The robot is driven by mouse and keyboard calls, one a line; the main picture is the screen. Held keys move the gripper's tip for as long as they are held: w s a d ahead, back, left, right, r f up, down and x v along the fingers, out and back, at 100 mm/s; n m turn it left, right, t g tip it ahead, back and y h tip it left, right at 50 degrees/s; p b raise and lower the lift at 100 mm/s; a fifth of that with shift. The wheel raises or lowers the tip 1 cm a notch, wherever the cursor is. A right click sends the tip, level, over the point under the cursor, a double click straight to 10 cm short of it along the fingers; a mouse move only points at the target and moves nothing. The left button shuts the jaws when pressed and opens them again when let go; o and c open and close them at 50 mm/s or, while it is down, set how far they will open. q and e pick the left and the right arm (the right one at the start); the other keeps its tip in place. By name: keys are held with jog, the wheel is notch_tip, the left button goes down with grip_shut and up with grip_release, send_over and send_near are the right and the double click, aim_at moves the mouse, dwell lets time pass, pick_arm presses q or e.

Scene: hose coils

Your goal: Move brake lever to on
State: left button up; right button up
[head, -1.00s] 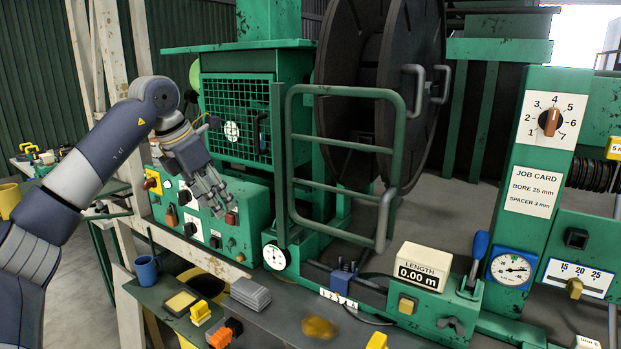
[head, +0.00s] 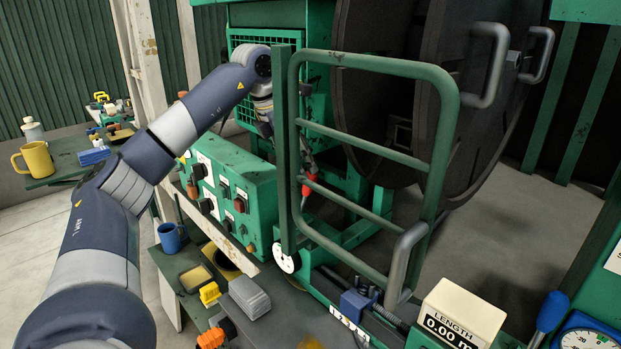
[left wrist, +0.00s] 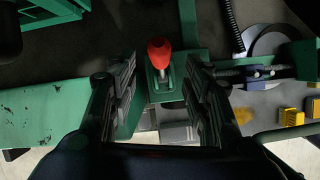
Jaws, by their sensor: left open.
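The lever with a red knob (left wrist: 160,52) stands in a slotted green base in the left wrist view, between and beyond my two fingertips. Its red knob also shows in the head view (head: 309,178) behind the green tubular guard. No on or off marking is readable, so I cannot tell its setting. My left gripper (left wrist: 160,72) is open, with one finger on each side of the knob and no clear contact. In the head view the left gripper (head: 303,160) is partly hidden by the guard's post and rails. My right gripper is not in view.
The green tubular guard (head: 372,150) stands in front of the lever, and the large dark reel (head: 400,60) rises behind. A green control box (head: 232,195) is to the left. The bench below holds a grey block (head: 249,297), yellow pieces and a LENGTH counter (head: 462,310).

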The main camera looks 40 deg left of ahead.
aim_at(304, 187)
pick_arm(q)
jog(key=p+x, duration=0.1)
jog(key=x, duration=0.2)
jog(key=shift+w+f, duration=0.2)
jog(key=x, duration=0.3)
jog(key=shift+w+f+p, duration=0.15)
jog(key=shift+w+p, duration=0.2)
jog(key=shift+p, duration=0.05)
jog(key=shift+f, duration=0.25)
jog(key=shift+s, duration=0.1)
grip_shut()
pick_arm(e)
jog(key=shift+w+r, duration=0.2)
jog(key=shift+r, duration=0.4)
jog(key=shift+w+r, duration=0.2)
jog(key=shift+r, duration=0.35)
